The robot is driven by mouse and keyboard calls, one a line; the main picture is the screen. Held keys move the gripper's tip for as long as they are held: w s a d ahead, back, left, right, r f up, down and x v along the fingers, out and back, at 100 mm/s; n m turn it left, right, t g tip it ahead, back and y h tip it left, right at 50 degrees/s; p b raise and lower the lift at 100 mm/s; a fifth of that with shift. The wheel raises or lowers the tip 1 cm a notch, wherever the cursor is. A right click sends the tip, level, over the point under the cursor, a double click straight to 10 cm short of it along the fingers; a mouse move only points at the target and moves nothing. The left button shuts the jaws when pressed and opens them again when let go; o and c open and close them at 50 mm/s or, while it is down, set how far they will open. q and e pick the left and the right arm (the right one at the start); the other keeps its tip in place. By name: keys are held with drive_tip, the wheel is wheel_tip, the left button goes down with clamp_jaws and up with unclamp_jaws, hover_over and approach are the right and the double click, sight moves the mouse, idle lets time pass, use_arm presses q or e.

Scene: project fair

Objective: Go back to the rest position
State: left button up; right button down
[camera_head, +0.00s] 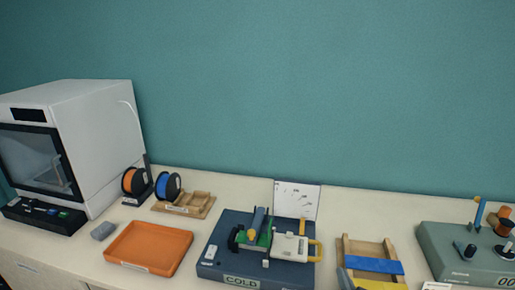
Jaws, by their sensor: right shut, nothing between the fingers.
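My right gripper (345,280) shows only as a small dark and yellow tip at the bottom edge, in front of the left side of a wooden rack (390,246). It is shut with nothing in it; most of it is cut off by the frame. My left gripper is not in view.
A dark blue board (210,269) marked COLD bears a green device and a white part with a yellow handle. An orange tray (150,232), filament spools (168,186) and a white printer (92,125) stand left. A grey-green station (455,262) stands right.

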drive_tip(key=s+a+f+n+g+y, duration=0.1)
drive_tip(key=s+a+n+g, duration=0.35)
drive_tip(key=s, duration=0.75)
drive_tip(key=s+a+f+n+g+y, duration=0.1)
drive_tip(key=s+a+n+g, duration=0.4)
drive_tip(key=s, duration=0.7)
wheel_tip(320, 180, down, 29)
drive_tip(key=s+d+g+b, duration=0.2)
drive_tip(key=g+b, duration=0.1)
drive_tip(key=b, duration=0.4)
drive_tip(key=s+d+f+b, duration=0.1)
drive_tip(key=s+f+b, duration=0.1)
drive_tip(key=s+f, duration=0.5)
drive_tip(key=s+d+f+b, duration=0.2)
drive_tip(key=s+f, duration=0.6)
drive_tip(key=f, duration=0.4)
drive_tip(key=shift+f+g+b, duration=0.35)
drive_tip(key=shift+g+b, duration=0.1)
drive_tip(key=shift+b, duration=0.35)
